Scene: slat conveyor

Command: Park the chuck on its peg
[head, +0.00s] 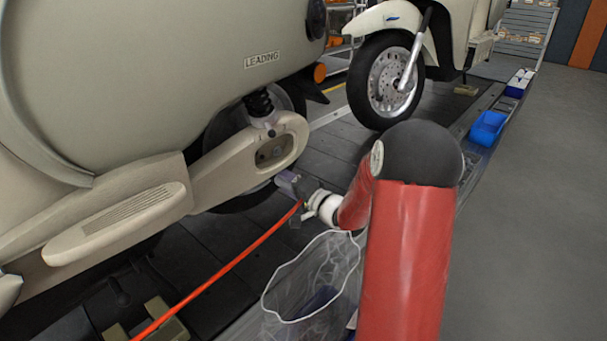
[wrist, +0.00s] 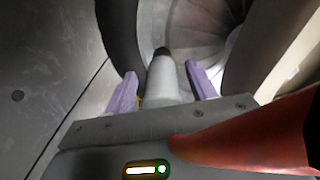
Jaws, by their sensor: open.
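My gripper (head: 287,182) is low beside the scooter's rear wheel, its purple fingers pointing toward the wheel. In the wrist view the two purple fingers (wrist: 163,88) are apart. A pale grey tapered cylinder with a dark tip (wrist: 168,80), which looks like the chuck, stands between them. I cannot tell whether either finger touches it. An orange hose (head: 222,273) runs from the lower left up to my gripper; its end is hidden there. A red-orange shape (wrist: 250,143), perhaps the hose, crosses the right of the wrist view. I cannot make out the peg.
A cream scooter (head: 110,110) labelled LEADING hangs close over my gripper. Its footrest (head: 120,222) juts out at left. A clear bag with a white rim (head: 312,292) is below my forearm. A second scooter (head: 392,70) and a blue bin (head: 488,128) are farther back. The right floor is clear.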

